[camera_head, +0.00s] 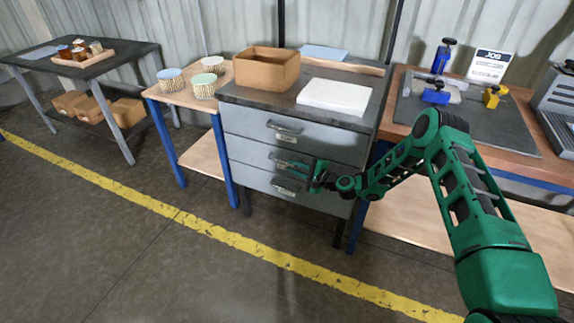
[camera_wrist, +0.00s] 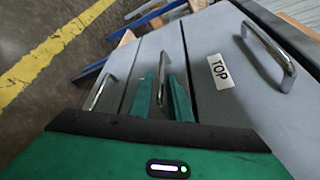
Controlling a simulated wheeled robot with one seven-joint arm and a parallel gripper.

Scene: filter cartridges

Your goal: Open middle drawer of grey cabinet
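The grey cabinet (camera_head: 234,130) stands in the centre of the head view with three drawers, all looking closed. The middle drawer (camera_head: 250,152) has a metal bar handle (camera_head: 280,161), partly hidden by my gripper. My gripper (camera_head: 300,168) is at the front of this drawer. In the wrist view, my two green fingers (camera_wrist: 163,98) stand apart, one on each side of the middle handle (camera_wrist: 162,70). Gaps show between fingers and handle; contact is not clear. The top drawer (camera_wrist: 215,100) carries a "TOP" label (camera_wrist: 218,71) and its own handle (camera_wrist: 270,55).
The bottom drawer's handle (camera_head: 285,189) is just below my gripper. A cardboard box (camera_head: 267,73) and a white slab (camera_head: 335,96) lie on the cabinet. A workbench (camera_head: 400,118) stands to the right and a small table (camera_head: 158,92) to the left. The floor in front is clear.

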